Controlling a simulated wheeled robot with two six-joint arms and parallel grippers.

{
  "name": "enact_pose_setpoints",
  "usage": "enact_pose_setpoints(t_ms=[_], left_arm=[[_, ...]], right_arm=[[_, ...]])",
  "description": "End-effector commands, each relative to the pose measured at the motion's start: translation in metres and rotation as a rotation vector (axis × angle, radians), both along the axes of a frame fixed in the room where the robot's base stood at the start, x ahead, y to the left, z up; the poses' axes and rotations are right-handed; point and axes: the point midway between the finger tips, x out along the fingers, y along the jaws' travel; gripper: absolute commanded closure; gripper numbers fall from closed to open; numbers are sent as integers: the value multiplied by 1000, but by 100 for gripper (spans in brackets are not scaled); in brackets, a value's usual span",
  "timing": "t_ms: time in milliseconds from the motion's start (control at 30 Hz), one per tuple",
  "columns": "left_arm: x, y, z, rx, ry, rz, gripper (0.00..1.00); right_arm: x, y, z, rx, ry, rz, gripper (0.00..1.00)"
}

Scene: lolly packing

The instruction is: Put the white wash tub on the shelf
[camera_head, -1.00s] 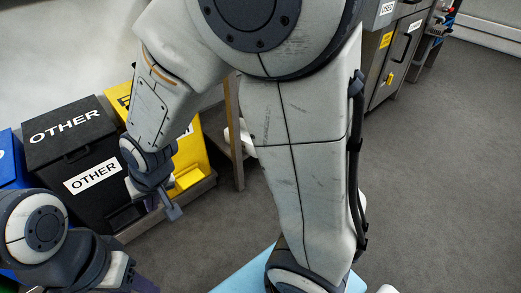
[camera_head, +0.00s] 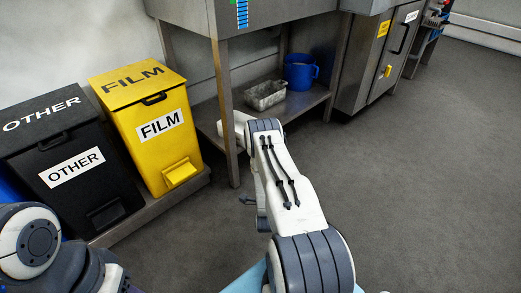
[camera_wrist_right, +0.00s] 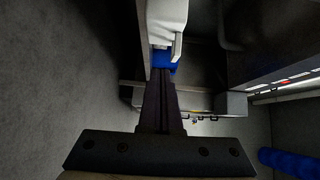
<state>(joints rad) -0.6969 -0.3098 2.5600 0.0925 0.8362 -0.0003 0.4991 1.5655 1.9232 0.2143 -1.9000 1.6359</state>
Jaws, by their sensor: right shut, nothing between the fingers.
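A white body with a handle (camera_wrist_right: 168,18) shows at the top of the right wrist view, beyond my fingers. My right gripper (camera_head: 247,199) is shut and empty, with a dark tip showing left of my forearm in the head view; its fingers also show in the right wrist view (camera_wrist_right: 160,85). My left arm is at the lower left, its fingertips out of frame.
A grey metal tray (camera_head: 265,95) and a blue bucket (camera_head: 300,72) stand on the shelf. A table leg (camera_head: 225,110) rises at the shelf's front left. A yellow FILM bin (camera_head: 152,125) and a black OTHER bin (camera_head: 70,165) stand left. Floor at right is clear.

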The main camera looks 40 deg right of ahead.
Motion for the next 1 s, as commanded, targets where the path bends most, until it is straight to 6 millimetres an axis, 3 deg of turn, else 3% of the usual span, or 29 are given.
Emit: enact_pose_setpoints(t_ms=[167,600,800,1000], left_arm=[[0,0,-12,0,0,0,50],[0,0,-64,0,0,0,50],[0,0,-80,0,0,0,50],[0,0,-83,0,0,0,50]], right_arm=[[7,-12,-3,-3,-21,-9,100],[78,-68,-5,-4,-19,-5,100],[104,-63,-4,-4,-15,-4,100],[112,-63,-1,-1,-14,-5,100]])
